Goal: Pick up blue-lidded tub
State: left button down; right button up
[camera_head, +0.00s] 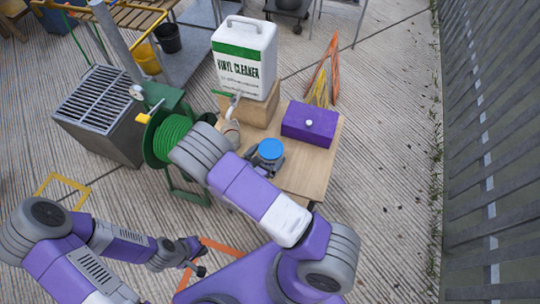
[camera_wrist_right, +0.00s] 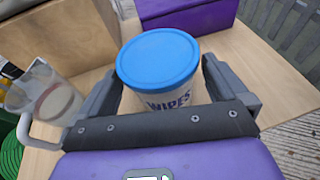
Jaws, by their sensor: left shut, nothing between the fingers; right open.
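The blue-lidded tub (camera_head: 270,149) stands upright on the small wooden table (camera_head: 318,178). In the right wrist view the tub (camera_wrist_right: 163,58) shows its blue lid and a pale side marked "WIPES". My right gripper (camera_head: 266,160) is at the tub, with one finger on each side of it. Its fingers (camera_wrist_right: 160,85) are open in the right wrist view; I cannot tell whether they touch the tub. The tub's lower part is hidden by the gripper. My left gripper (camera_head: 198,258) is shut and empty, low and well away from the table.
A purple box (camera_head: 308,124) lies behind the tub. A white vinyl cleaner jug (camera_head: 245,60) stands on a wooden block (camera_head: 250,108). A clear cup (camera_wrist_right: 45,97) is left of the gripper. A green hose reel (camera_head: 170,140) stands left of the table. Paving right of the table is clear.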

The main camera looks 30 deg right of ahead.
jog(key=shift+x, duration=1.5)
jog(key=c, duration=1)
